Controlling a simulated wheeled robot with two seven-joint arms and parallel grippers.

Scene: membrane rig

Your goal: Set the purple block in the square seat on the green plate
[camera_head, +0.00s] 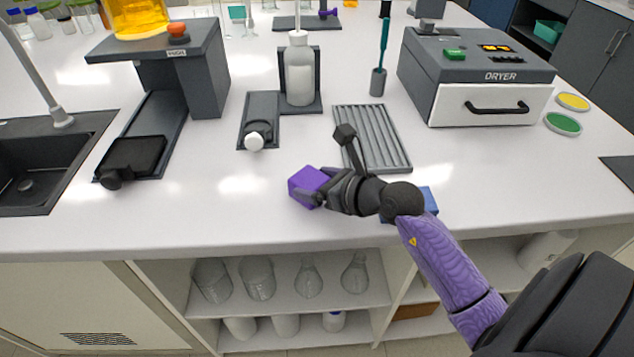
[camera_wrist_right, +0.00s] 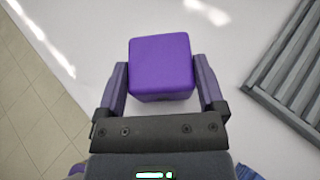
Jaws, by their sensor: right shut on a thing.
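The purple block (camera_head: 307,186) is at the front middle of the white counter in the head view. It fills the space between the fingers in the right wrist view (camera_wrist_right: 160,62). My right gripper (camera_head: 318,190) is shut on it, with one finger on each side (camera_wrist_right: 161,78). I cannot tell whether the block touches the counter. My left gripper is not in view.
A grey ribbed rack (camera_head: 372,138) lies just behind my right gripper. A blue object (camera_head: 430,201) is partly hidden by my right arm. The dryer (camera_head: 478,80) and a yellow plate (camera_head: 573,102) stand right. The counter's front edge is close.

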